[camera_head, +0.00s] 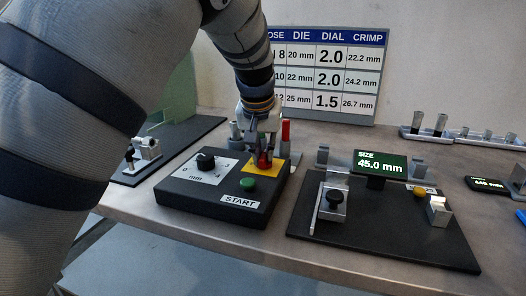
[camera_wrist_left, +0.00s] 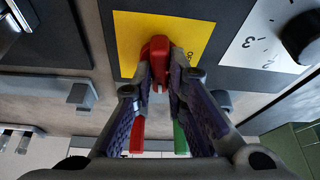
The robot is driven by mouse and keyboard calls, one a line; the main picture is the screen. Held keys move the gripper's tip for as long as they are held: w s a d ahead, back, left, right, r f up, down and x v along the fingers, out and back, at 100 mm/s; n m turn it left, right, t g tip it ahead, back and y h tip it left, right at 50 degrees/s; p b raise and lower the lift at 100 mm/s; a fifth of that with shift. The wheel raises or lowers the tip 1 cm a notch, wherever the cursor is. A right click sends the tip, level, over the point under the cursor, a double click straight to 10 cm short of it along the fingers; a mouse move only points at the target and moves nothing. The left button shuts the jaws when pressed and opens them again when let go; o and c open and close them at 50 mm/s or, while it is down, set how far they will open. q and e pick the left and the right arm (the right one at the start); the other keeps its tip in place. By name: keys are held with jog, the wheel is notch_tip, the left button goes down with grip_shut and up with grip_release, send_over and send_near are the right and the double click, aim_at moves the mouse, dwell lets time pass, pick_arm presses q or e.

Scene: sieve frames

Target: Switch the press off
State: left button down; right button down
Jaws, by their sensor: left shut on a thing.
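The press control box (camera_head: 215,203) is dark, with a black dial (camera_head: 206,161), a green button (camera_head: 248,183) above a START label and a yellow plate (camera_head: 244,168). A red switch handle (camera_head: 264,163) stands at the yellow plate. My left gripper (camera_head: 262,154) reaches down from above and is shut on it. In the left wrist view the red handle (camera_wrist_left: 156,52) sits between the fingertips of my left gripper (camera_wrist_left: 161,76), over the yellow plate (camera_wrist_left: 190,32). My right gripper is not in view.
A black board with a sizing display (camera_head: 381,163) reading 45.0 mm stands at the right. A red upright post (camera_head: 285,132) is close behind my left gripper. A chart (camera_head: 330,75) stands at the back. Another dark board (camera_head: 160,160) lies at the left.

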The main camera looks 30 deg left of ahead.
pick_arm(q)
jog(key=n+y, duration=0.1)
jog(key=n, duration=0.1)
jog(key=shift+f+n, duration=0.1)
jog(key=shift+n, duration=0.2)
jog(key=shift+w+d+n+g, duration=0.1)
jog(key=shift+n+g, duration=0.4)
jog(key=shift+n, duration=0.4)
jog(key=n, duration=0.1)
jog(key=n+g+y+b, duration=0.1)
jog(key=n, duration=0.1)
jog(key=shift+w+f+n, duration=0.1)
jog(key=shift+f+n, duration=0.1)
jog(key=shift+n, duration=0.1)
jog(key=n+g+b, duration=0.1)
jog(key=n, duration=0.1)
jog(key=n+y+b, duration=0.1)
jog(key=n, duration=0.1)
jog(key=shift+w+g, duration=0.1)
jog(key=shift+g, duration=0.3)
jog(key=shift+r+n+g+b, duration=0.15)
jog(key=shift+n+g+b, duration=0.55)
jog(key=shift+n, duration=1.4)
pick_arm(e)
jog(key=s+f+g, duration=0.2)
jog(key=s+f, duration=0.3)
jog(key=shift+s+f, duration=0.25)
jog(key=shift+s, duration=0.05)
pick_arm(q)
jog(key=shift+n, duration=0.3)
